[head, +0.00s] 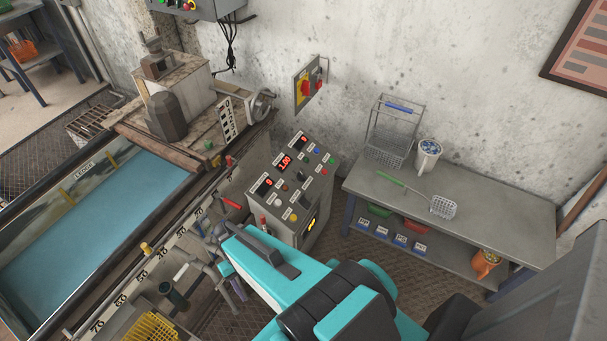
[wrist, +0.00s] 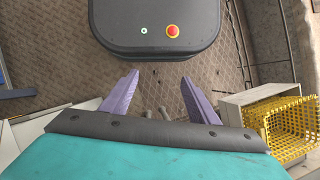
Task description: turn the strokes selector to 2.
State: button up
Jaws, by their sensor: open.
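The control panel (head: 316,166) stands in the middle of the head view. Its sloped face carries red digital displays, small coloured buttons and dark knobs. The labels are too small to read, so I cannot tell which knob is the strokes selector or where it points. My gripper (head: 232,286) is low and in front of the panel, apart from its face, and partly hidden by my teal arm. In the wrist view my gripper (wrist: 160,98) shows two purple fingers spread apart with nothing between them. The panel is not recognisable in the wrist view.
A water tank (head: 100,215) with a numbered rail lies left of the panel. A red-and-yellow wall switch (head: 308,88) is behind it. A grey bench (head: 480,222) with a wire basket, mug and skimmer stands right. A yellow basket (wrist: 290,128) is at right in the wrist view.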

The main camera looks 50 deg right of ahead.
jog(key=s+a+f+n+g+h, duration=0.1)
jog(key=s+a+f+n, duration=0.1)
jog(key=s, duration=0.6)
jog(key=shift+s+a, duration=0.25)
jog(key=shift+s, duration=0.15)
